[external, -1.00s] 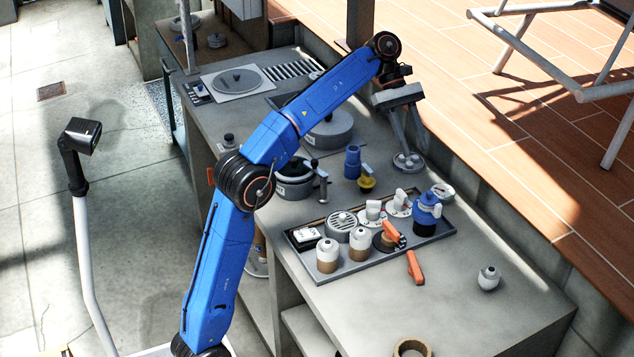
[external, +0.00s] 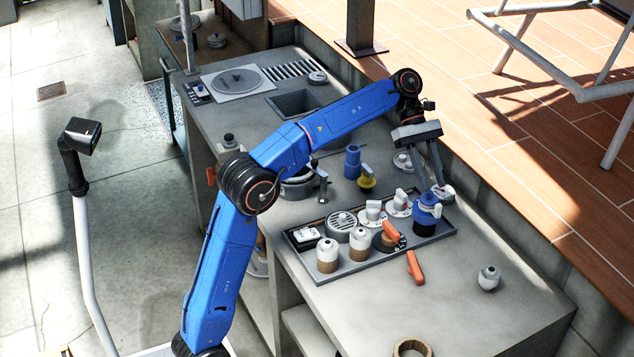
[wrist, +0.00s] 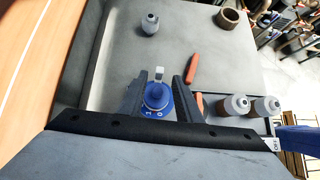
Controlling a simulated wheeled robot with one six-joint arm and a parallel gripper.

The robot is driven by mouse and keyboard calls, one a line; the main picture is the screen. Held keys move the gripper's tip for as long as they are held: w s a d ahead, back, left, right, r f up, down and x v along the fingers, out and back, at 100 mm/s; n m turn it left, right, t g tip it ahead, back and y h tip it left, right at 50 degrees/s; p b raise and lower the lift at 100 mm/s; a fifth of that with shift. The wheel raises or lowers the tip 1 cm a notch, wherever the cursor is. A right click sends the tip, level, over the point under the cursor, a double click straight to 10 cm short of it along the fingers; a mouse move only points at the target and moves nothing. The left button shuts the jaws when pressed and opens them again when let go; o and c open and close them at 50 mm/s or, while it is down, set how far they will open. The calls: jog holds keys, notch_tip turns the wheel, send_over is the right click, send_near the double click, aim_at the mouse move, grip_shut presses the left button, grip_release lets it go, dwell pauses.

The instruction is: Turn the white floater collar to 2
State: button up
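A blue floater-like fitting (external: 427,214) with a white tab stands at the right end of the grey tray. In the wrist view the blue fitting (wrist: 157,96) shows small white digits on its near edge, and its white tab (wrist: 160,73) points away. I cannot tell which part is the white floater collar. My gripper (external: 432,188) is open and points down just behind or above the blue fitting. In the wrist view my gripper's fingers (wrist: 157,88) appear on either side of the blue fitting, with gaps; contact is not visible.
The tray (external: 340,272) holds two white-and-brown bottles (external: 327,257), white knobs (external: 373,211) and a round grille (external: 341,223).

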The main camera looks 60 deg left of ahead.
aim_at(439, 204)
jog(key=x, duration=0.7)
jog(key=shift+d+f, duration=0.25)
jog(key=shift+f, duration=0.05)
jog(key=shift+c, duration=0.7)
grip_shut()
